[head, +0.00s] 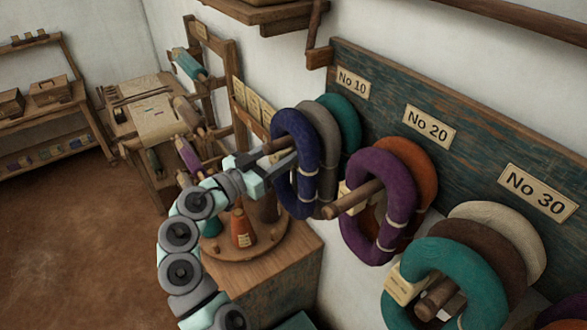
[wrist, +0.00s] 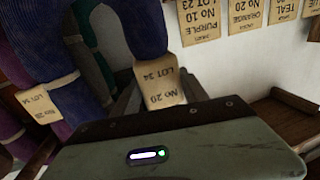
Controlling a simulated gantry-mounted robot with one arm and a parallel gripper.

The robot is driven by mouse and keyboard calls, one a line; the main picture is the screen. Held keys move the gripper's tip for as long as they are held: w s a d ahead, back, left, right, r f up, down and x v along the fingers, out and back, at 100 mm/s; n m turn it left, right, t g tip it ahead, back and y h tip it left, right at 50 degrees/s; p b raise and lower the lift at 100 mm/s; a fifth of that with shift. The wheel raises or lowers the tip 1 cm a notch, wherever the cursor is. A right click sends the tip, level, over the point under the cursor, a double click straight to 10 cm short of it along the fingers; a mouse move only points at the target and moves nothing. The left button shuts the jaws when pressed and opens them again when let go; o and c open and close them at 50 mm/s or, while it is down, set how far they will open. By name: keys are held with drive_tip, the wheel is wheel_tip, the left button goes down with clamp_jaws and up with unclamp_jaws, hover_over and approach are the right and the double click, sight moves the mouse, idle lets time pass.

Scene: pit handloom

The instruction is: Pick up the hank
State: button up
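A dark blue hank (head: 296,165) hangs as a ring on the peg under the No 10 sign, in front of a grey hank (head: 327,150) and a teal hank (head: 345,118). My gripper (head: 280,165) is at the blue hank's left side, close to the wooden peg (head: 275,146).
A purple hank (head: 378,205) and an orange hank (head: 415,165) hang under No 20. Teal, brown and cream hanks (head: 500,225) hang under No 30. Below my gripper, a round wooden stand (head: 255,250) holds cones. Open floor (head: 80,250) lies at left.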

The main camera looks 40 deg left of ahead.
clamp_jaws()
idle(0.3)
drive_tip(key=shift+r, duration=0.15)
